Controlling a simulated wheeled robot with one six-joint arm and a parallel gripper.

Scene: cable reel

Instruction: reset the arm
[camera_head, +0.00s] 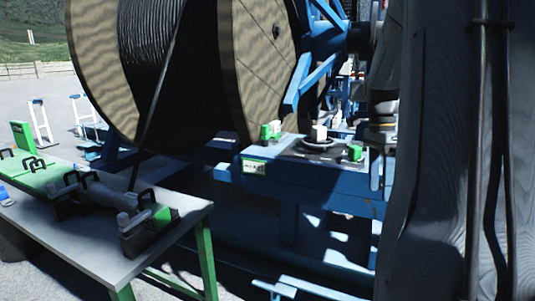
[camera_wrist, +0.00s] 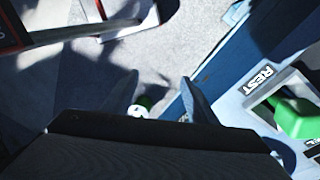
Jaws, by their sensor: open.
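My gripper (camera_wrist: 158,92) shows in the wrist view with its two dark fingers spread apart. It is empty, over a strip of blue frame and pale ground. A white plate with a "REST" label (camera_wrist: 262,80) and a green block (camera_wrist: 298,118) lie to the right of the fingers. In the head view part of my arm hangs at the right, beside the blue bench (camera_head: 310,180); the fingers cannot be made out there.
A large wooden cable reel (camera_head: 245,60) with black cable stands behind the bench in a blue frame. A grey table (camera_head: 90,240) with green and black fixtures stands at the left. Small green blocks (camera_head: 270,130) sit on the bench. Paved ground lies between table and bench.

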